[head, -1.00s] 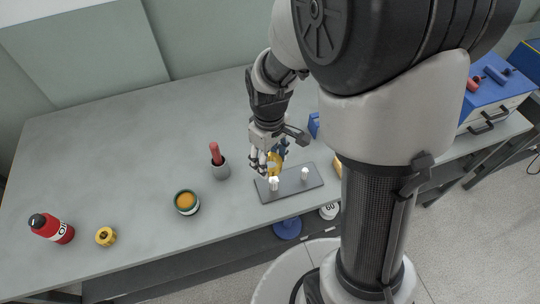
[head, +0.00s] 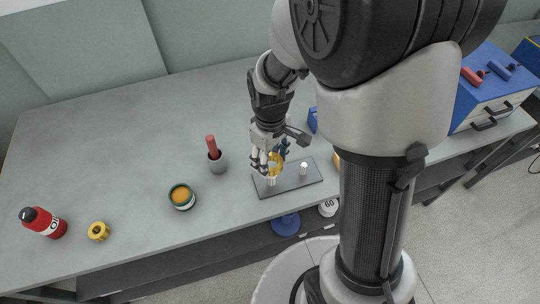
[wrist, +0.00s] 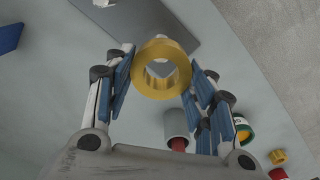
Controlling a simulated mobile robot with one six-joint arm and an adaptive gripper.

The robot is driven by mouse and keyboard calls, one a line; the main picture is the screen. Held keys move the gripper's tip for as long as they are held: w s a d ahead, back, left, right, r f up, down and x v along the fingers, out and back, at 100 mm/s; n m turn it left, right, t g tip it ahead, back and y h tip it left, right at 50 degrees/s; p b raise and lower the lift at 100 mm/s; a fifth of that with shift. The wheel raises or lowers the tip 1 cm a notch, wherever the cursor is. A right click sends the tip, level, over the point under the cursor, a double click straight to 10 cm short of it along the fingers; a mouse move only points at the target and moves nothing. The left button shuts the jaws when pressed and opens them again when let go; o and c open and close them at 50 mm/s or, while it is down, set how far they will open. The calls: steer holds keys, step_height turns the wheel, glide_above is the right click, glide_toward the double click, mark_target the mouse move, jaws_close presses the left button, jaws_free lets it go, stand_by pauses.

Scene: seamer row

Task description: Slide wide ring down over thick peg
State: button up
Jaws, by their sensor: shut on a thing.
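My gripper (head: 270,160) is shut on the yellow wide ring (head: 276,165), above the left end of a dark grey plate. In the wrist view the ring (wrist: 160,49) sits between the blue finger pads, its hole facing the camera. The thick peg (head: 272,181) stands pale and upright at the plate's left, just below the ring and partly hidden by the gripper. A pale shape shows through the ring's hole in the wrist view; whether the peg tip is inside cannot be told. A thinner pale peg (head: 303,169) stands to the right.
The grey peg plate (head: 295,185) lies near the table's front edge. A blue drawer box (head: 480,80) is at the right.

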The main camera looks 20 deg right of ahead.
steer(key=shift+f+b, duration=0.85)
steer(key=shift+f, duration=0.6)
steer(key=shift+f+b, duration=1.85)
steer(key=shift+f, duration=0.95)
stand_by(0.4)
steer(key=o, duration=1.3)
steer(key=shift+c, duration=0.2)
steer(key=shift+r, duration=0.15)
step_height(320, 180, up, 12)
steer(key=s+r+m+t, duration=0.2)
steer(key=s+r+m, duration=0.1)
steer(key=s+r, duration=0.2)
steer(key=s+r+m+t, duration=0.2)
steer(key=s+r+m, duration=0.1)
steer(key=s, duration=0.7)
steer(key=shift+s+d+r+t, duration=0.15)
steer(key=shift+s+r+t, duration=0.15)
steer(key=shift+r, duration=0.55)
